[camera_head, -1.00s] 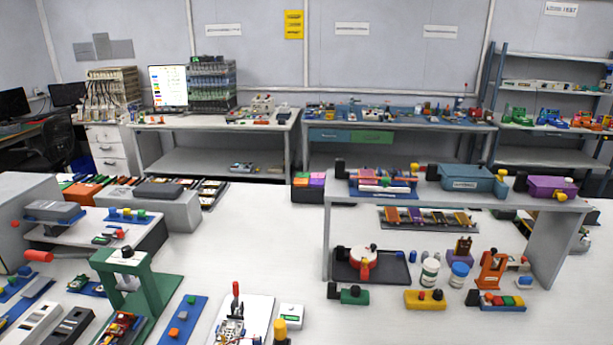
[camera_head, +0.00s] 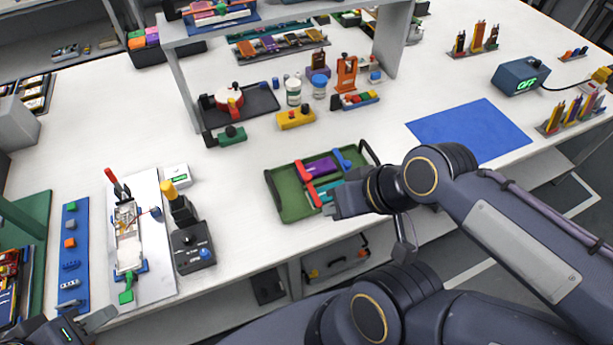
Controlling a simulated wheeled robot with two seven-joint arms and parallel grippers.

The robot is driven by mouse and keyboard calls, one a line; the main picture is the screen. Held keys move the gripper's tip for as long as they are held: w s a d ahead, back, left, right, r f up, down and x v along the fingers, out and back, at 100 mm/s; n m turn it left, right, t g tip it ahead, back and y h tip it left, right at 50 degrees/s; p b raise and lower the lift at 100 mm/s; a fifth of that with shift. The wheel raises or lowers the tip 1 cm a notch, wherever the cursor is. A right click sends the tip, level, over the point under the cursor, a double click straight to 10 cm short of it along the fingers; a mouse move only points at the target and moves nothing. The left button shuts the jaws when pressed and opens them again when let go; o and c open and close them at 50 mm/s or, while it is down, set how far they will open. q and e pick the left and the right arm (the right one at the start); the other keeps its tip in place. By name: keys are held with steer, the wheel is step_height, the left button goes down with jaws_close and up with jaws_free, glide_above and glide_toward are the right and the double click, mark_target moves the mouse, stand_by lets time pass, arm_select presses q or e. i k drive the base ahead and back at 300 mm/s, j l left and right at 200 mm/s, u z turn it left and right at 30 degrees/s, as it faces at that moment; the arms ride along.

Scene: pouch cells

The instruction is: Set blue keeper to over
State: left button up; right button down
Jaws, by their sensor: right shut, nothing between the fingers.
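A green tray (camera_head: 285,203) lies near the front edge of the table. In it are a purple pouch cell (camera_head: 321,167) and a teal pouch cell (camera_head: 322,191), with red keepers (camera_head: 304,172) at their left ends. The blue keeper (camera_head: 342,160) is at the right end of the purple cell; I cannot tell whether it lies over the cell. My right gripper (camera_head: 336,209) is shut and empty at the tray's front right corner, hiding part of the teal cell's right end. My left gripper (camera_head: 100,319) is at the bottom left, away from the tray; its jaws are unclear.
A blue mat (camera_head: 470,130) lies clear right of the tray. Behind the tray stand a yellow block (camera_head: 296,119), a white jar (camera_head: 293,92) and a black tray (camera_head: 258,100). A toggle-clamp fixture (camera_head: 128,235) and a black box (camera_head: 192,247) stand to the left.

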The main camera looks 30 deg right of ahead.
mark_target(346, 165)
steer(key=z, duration=1.4)
